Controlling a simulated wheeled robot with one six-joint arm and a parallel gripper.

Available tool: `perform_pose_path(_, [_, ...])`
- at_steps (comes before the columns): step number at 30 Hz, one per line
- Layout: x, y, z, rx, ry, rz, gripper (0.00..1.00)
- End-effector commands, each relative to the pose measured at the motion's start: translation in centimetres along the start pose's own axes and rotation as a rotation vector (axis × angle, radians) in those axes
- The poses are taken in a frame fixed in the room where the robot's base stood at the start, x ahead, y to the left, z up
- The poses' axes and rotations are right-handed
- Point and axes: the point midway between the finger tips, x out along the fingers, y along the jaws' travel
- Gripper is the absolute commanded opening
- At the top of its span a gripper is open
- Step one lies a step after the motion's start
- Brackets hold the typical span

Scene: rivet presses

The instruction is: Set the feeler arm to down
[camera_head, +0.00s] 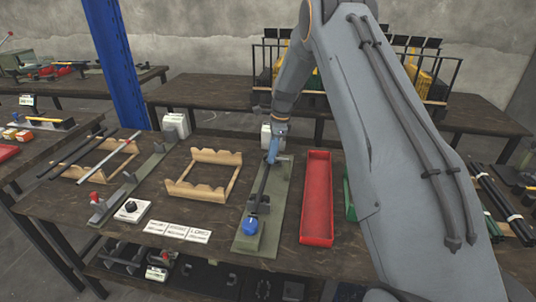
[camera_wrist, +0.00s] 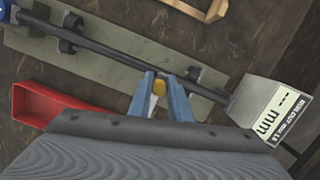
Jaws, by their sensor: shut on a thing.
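My gripper (camera_head: 272,155) is over the far end of a grey-green base plate (camera_head: 273,222). The rod (camera_wrist: 118,52) lies in brackets along the plate. Its near end has a blue knob (camera_head: 250,225). A white readout box (camera_wrist: 262,104) marked "mm" stands at the far end; its digits read as dashes.
A red tray (camera_head: 317,198) is close on the right of the plate. A wooden cradle (camera_head: 205,172) and white label cards (camera_head: 180,232) lie to the left. A second plate with a red knob (camera_head: 95,197) is farther left. My arm covers the right side.

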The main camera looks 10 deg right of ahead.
Motion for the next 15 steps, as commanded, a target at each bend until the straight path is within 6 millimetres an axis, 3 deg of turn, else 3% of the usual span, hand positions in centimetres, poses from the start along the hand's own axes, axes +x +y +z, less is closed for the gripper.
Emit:
perform_pose_path(12, [0.4, 0.48, -0.23, 0.0, 0.009, 0.016, 0.0])
perform_pose_path(13, [0.41, 0.49, -0.23, 0.0, 0.009, 0.016, 0.23])
perform_pose_path(15, [0.39, 0.46, -0.21, 0.0, 0.008, 0.014, 0.34])
